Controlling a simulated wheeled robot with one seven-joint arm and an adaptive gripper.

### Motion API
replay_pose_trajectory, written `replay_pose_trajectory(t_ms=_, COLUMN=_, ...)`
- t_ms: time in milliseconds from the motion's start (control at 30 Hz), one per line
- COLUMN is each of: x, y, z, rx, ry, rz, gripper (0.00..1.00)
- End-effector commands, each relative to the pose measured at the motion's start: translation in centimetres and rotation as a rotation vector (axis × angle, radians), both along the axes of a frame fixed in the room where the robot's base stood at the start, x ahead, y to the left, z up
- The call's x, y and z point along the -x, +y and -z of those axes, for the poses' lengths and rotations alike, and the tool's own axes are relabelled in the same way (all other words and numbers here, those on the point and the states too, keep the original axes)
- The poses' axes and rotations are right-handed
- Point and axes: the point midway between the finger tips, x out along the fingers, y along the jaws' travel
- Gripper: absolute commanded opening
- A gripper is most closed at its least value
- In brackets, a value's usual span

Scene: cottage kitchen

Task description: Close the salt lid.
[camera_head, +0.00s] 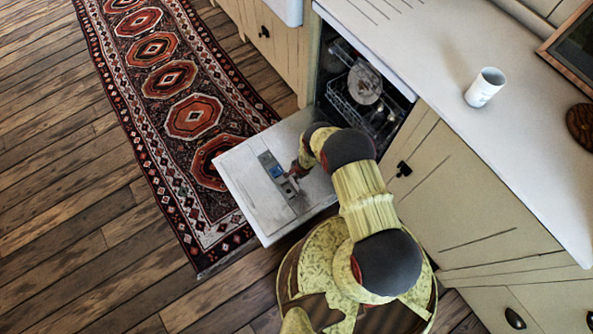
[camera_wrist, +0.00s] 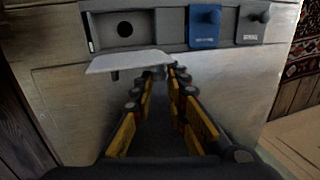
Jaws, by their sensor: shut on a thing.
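The recess is in the grey dispenser panel (camera_head: 269,165) on the lowered dishwasher door (camera_head: 241,176). My gripper (camera_wrist: 166,72) is shut on the right end of the lid, its fingers close together at the tips. In the head view my gripper (camera_head: 297,171) reaches down to the panel, and the lid is too small to make out there.
A blue cap (camera_wrist: 204,26) and a grey cap (camera_wrist: 252,24) sit to the right of the recess. The dishwasher rack (camera_head: 362,101) holds a plate. A white cup (camera_head: 485,87) stands on the counter (camera_head: 440,60). A patterned rug (camera_head: 190,118) lies left of the door.

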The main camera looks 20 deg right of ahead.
Motion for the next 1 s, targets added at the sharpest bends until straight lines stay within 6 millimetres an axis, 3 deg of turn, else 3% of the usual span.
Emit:
replay_pose_trajectory(t_ms=400, x=0.6, y=1.5, z=-0.5, rx=0.187, ry=-0.061, rz=-0.005, gripper=0.00)
replay_pose_trajectory(t_ms=1000, x=1.4, y=4.4, z=0.5, rx=0.574, ry=-0.189, rz=-0.007, gripper=0.00)
